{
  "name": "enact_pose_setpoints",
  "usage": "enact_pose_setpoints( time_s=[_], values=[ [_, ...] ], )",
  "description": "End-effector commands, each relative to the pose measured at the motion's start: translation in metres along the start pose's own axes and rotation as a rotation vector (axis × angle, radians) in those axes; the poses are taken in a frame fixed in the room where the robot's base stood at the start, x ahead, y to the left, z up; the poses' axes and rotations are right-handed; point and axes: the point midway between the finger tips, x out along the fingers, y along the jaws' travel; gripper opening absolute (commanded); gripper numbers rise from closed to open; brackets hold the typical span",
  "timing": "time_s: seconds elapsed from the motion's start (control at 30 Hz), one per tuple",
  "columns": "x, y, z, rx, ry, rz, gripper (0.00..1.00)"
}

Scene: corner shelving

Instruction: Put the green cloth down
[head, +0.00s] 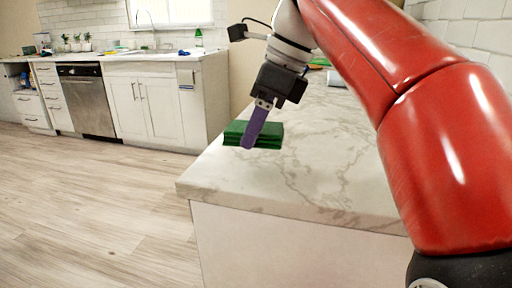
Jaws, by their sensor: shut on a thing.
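The green cloth (268,136) is a folded, layered dark green stack at the left edge of the marble counter (310,190). My gripper (250,141) points down at it, and its purple finger lies across the cloth's near side. The gripper is shut on the cloth. The finger hides part of the cloth, and the second finger cannot be made out. I cannot tell whether the cloth touches the counter top or is held just above it.
The counter's front is bare. Green and white items (325,63) lie farther back, partly behind my arm. Across the open wood floor (90,210) stand white cabinets (150,108), a dishwasher (87,98) and a sink area with a green bottle (198,38).

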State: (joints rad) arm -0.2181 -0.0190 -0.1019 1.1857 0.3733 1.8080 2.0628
Motion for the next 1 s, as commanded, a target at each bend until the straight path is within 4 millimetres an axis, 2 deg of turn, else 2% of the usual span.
enact_pose_setpoints(
  time_s=[0.37, 0.87, 0.9, 1.0],
  values=[
    [0.038, 0.0, -0.016, 0.001, 0.0, 0.001, 0.34],
    [0.046, 0.0, -0.019, 0.001, 0.0, 0.0, 0.34],
    [0.046, 0.0, -0.019, 0.001, 0.0, 0.0, 0.58],
    [0.046, 0.0, -0.019, 0.0, 0.0, 0.0, 0.71]
  ],
)
